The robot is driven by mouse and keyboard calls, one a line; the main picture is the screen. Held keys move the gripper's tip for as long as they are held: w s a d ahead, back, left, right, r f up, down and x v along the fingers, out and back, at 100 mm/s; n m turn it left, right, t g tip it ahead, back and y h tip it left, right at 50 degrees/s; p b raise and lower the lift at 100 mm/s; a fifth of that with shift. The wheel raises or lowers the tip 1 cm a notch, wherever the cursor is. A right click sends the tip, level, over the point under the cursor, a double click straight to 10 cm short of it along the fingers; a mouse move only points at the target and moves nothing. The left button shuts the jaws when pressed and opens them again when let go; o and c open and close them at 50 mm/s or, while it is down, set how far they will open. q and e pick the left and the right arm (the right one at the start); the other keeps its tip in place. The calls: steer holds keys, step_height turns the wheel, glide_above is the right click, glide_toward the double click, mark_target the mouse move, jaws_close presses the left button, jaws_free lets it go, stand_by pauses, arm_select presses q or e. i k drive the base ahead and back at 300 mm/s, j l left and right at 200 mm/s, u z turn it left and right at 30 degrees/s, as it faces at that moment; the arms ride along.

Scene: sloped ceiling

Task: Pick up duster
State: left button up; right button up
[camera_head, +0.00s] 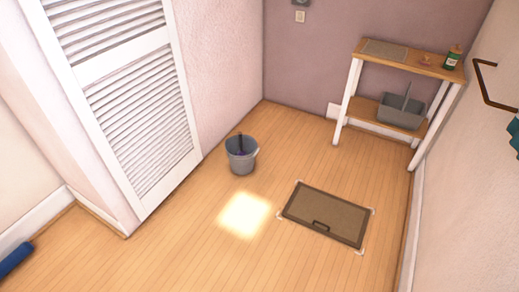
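I cannot clearly identify a duster. A grey bucket (248,161) stands on the wooden floor near the middle. A dark-handled item with a bluish purple part (240,147) sticks up inside it, too small to name. A grey caddy (392,115) with an upright handle rests on the lower shelf of the table at the back right; its contents are hidden. A teal item (515,132) is cut off at the right edge by the wall. Neither of my grippers is in view.
The wooden table (427,65) with white legs holds a grey mat (385,50) and a green bottle (453,58). A brown framed hatch or mat (328,205) lies on the floor. A blue roll (14,260) lies bottom left. A louvred door (140,120) stands left. Front floor is clear.

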mark_target(242, 151)
steer(key=i+j+z, duration=0.75)
steer(key=j, duration=0.25)
